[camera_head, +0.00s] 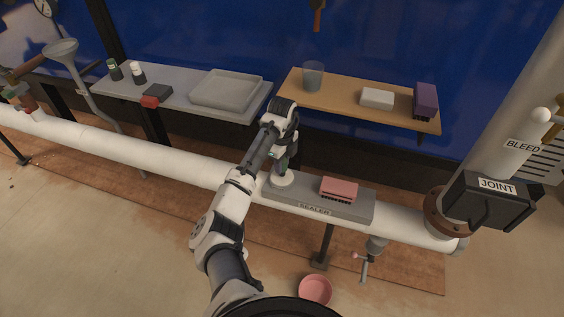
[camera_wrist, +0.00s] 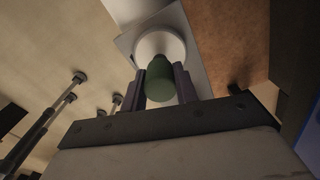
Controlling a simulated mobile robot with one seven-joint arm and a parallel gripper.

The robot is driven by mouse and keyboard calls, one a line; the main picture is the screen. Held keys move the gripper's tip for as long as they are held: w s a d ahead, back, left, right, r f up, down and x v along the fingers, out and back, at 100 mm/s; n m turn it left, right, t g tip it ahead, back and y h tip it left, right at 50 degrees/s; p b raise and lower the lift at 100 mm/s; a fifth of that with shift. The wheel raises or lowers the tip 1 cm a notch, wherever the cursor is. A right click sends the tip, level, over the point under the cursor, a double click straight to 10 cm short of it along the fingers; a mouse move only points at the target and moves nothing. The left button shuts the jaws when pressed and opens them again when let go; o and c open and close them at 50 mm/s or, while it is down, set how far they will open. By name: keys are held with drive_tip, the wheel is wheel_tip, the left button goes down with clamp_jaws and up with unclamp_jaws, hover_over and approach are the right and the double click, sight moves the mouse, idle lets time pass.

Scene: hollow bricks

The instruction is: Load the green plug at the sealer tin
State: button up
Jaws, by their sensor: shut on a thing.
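My gripper (camera_head: 284,162) is shut on the green plug and points down over the left part of the grey shelf marked SEALER. The sealer tin (camera_head: 281,181) is a round white tin directly below my gripper. It also shows in the wrist view (camera_wrist: 151,44), with the plug's tip overlapping its lower rim. I cannot tell whether the plug touches the tin's contents. In the head view my arm and fingers mostly hide the plug.
A pink brush-like block (camera_head: 339,187) lies on the SEALER shelf (camera_head: 352,209) right of the tin. Behind are a grey shelf with a tray (camera_head: 227,90) and a wooden shelf (camera_head: 335,105). A white pipe (camera_head: 150,157) runs alongside. A pink bowl (camera_head: 315,290) stands on the floor.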

drive_tip(key=shift+f, duration=0.6)
idle(1.6)
wheel_tip(320, 180, up, 7)
drive_tip(key=p, duration=0.6)
drive_tip(key=shift+r, duration=0.1)
idle(0.9)
